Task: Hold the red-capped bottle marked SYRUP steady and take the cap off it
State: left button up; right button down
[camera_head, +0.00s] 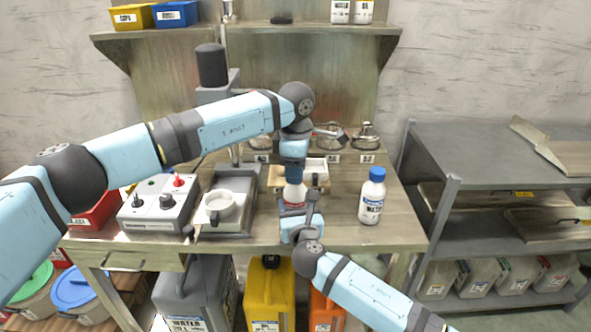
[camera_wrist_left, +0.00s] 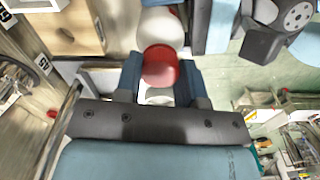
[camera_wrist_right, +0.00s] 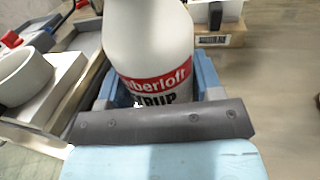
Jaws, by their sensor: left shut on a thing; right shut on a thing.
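The white SYRUP bottle (camera_head: 295,192) stands upright at the front middle of the bench. Its red and black label shows in the right wrist view (camera_wrist_right: 155,80). My right gripper (camera_head: 298,208) is shut on the bottle's body from the front; its fingers show on both sides of the bottle in the right wrist view (camera_wrist_right: 155,92). My left gripper (camera_head: 294,174) comes from above and is shut on the red cap (camera_wrist_left: 160,66), at the top of the bottle. The cap is hidden in the head view. I cannot tell whether it is loosened.
A blue-capped WATER bottle (camera_head: 372,198) stands to the right on the bench (camera_head: 335,232). Several metal-topped items stand behind. Bench space between both bottles is clear.

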pick_arm(q)
jog(key=n, duration=0.6)
jog(key=shift+n, duration=0.4)
jog(key=n, duration=1.4)
jog(key=shift+n, duration=0.3)
jog(key=n, duration=1)
jog(key=shift+n, duration=0.4)
jog(key=n, duration=0.4)
jog(key=shift+r, duration=0.1)
jog(key=n, duration=0.5)
